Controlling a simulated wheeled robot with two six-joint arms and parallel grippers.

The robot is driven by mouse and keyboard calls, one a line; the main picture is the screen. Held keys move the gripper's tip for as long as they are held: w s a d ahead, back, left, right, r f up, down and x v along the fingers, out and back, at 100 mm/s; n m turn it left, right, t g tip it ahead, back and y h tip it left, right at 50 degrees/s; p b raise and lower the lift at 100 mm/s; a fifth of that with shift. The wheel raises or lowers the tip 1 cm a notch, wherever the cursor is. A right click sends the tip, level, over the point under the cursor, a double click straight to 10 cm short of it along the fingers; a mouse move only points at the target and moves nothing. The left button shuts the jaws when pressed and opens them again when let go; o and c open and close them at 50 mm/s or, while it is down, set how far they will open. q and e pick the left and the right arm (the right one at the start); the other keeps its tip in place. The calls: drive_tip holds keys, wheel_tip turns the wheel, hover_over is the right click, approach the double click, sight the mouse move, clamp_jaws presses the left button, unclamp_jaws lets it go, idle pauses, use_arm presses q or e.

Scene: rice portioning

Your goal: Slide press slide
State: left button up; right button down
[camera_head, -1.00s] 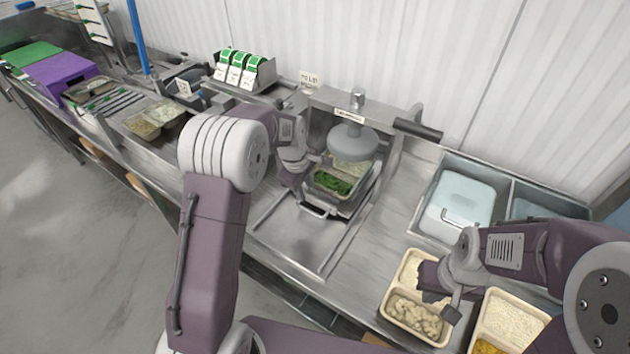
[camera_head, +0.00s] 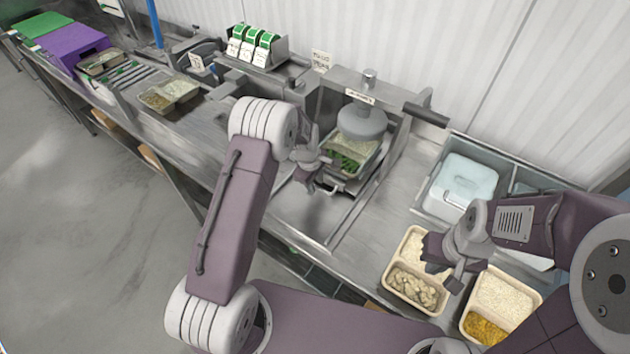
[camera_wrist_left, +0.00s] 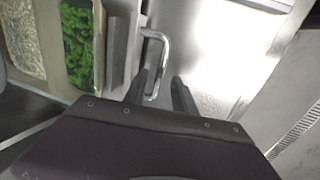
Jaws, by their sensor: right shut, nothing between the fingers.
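The press (camera_head: 362,122) is a round grey plate under a metal frame with a black lever. Below it, on the sliding carriage, is a tray (camera_head: 346,162) with white rice and green vegetables. The tray shows at the left of the left wrist view (camera_wrist_left: 98,55). My left gripper (camera_head: 322,186) is at the front of the carriage. In the left wrist view its two fingers (camera_wrist_left: 162,82) are apart, with the bar of the carriage handle (camera_wrist_left: 163,50) between them; whether they touch it I cannot tell. My right gripper (camera_head: 455,284) is shut and empty above the food containers at the right.
A two-part container (camera_head: 412,312) and another with rice and yellow food (camera_head: 463,325) stand at the front right. A sink holds a pale blue box (camera_head: 462,183). Green-topped packs (camera_head: 252,46) stand at the back.

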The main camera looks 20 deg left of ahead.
use_arm(q)
drive_tip(key=shift+w+f, duration=0.1)
drive_tip(key=shift+w, duration=0.05)
clamp_jaws()
idle(1.3)
